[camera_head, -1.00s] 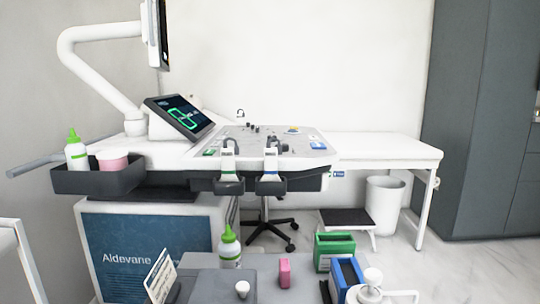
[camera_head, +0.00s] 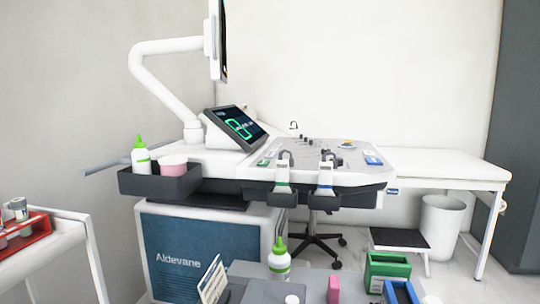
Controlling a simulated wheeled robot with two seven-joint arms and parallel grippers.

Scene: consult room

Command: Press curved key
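The ultrasound machine's control panel (camera_head: 318,153) stands across the middle of the view, with several dark knobs and small coloured keys. A blue key (camera_head: 373,161) shows at its right, a green one at its left, and a yellow-and-blue part (camera_head: 347,146) near the back. The keys are too small to tell which is curved. A tilted touch screen (camera_head: 236,127) with a green figure stands left of the panel. Two probes sit in holders at the panel's front edge. Neither of my grippers is in view.
A near grey cart top (camera_head: 250,270) carries a green-capped bottle (camera_head: 279,259), a pink block (camera_head: 333,289) and green and blue boxes. A white trolley (camera_head: 58,256) with a red tray is at left. A bin (camera_head: 441,225) and step stool (camera_head: 399,240) stand at right.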

